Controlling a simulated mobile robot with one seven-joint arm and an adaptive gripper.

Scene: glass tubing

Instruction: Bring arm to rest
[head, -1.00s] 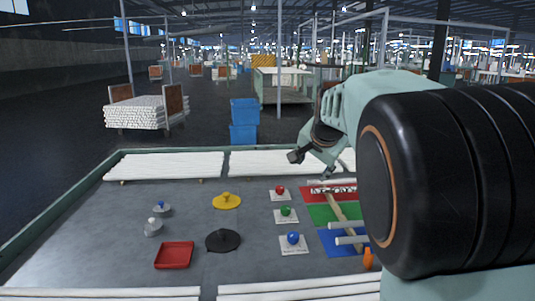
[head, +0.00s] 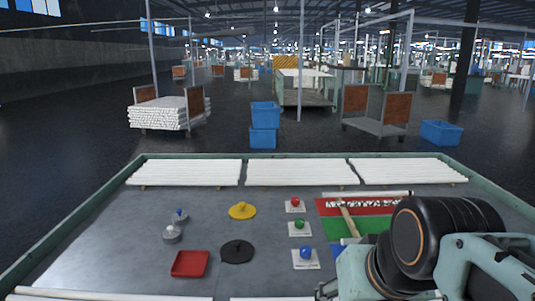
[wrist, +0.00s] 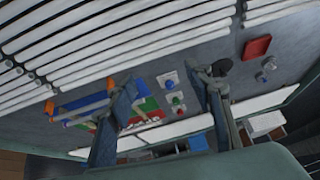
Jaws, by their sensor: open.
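My arm (head: 420,250) is folded low at the right of the head view, in front of the table. My gripper (wrist: 168,82) is open in the wrist view, with its two fingers spread and nothing between them. In the head view only a small dark part of it shows at the bottom edge, near the table's front. The wrist view is tilted and looks across the table, with white tubes close at the upper left.
The grey table (head: 120,235) holds a red tray (head: 190,264), yellow disc (head: 242,211), black disc (head: 237,252), and red (head: 295,202), green (head: 300,224) and blue (head: 306,252) knobs. Coloured mats (head: 340,229) lie partly behind my arm. White tubes (head: 300,172) line the back.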

